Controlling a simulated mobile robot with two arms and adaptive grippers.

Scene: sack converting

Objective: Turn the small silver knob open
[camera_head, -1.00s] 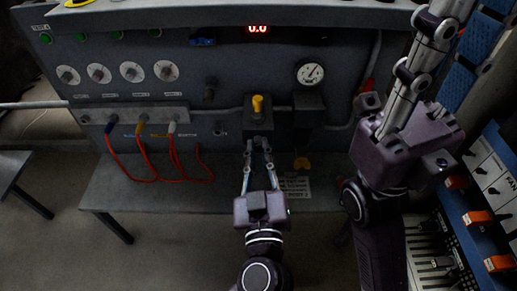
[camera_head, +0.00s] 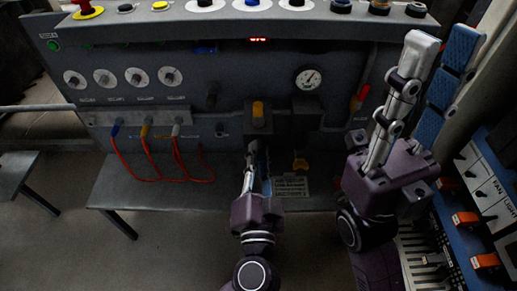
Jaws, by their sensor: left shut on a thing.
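The small silver knob is hidden at my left gripper's fingertips, on the lower front of the panel below the yellow lever (camera_head: 258,109) on its dark box. My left gripper (camera_head: 252,149) reaches up from below, shut at that spot, its fingers overlapping and seen nearly edge-on. My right gripper (camera_head: 421,52) is raised at the right, fingers pointing up, away from the panel controls. Its fingers are seen from the side, so I cannot tell whether they are apart.
A blue switch console (camera_head: 471,194) stands at the far right.

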